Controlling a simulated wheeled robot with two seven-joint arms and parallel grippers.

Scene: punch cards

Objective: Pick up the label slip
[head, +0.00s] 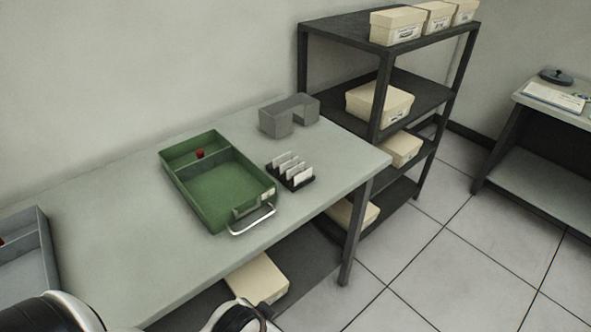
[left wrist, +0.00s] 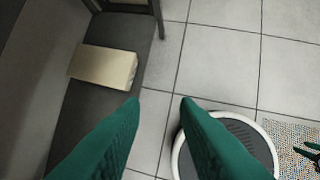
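A small black rack (head: 291,179) on the grey table holds several upright white slips (head: 287,164). A green tray (head: 222,213) with a metal handle stands just left of it, and a small pale label holder (head: 266,194) is on its front end. I cannot tell which of these pale pieces is the label slip. My left gripper (left wrist: 162,99) shows in the left wrist view with its two green fingers wide apart and nothing between them. It points down over the floor, away from the rack.
A grey notched block (head: 284,118) stands behind the rack. A red knob (head: 200,153) is in the green tray. A grey tray (head: 28,262) is at the left. Cream boxes fill the dark shelf unit (head: 418,98); another box (left wrist: 103,67) lies under the table.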

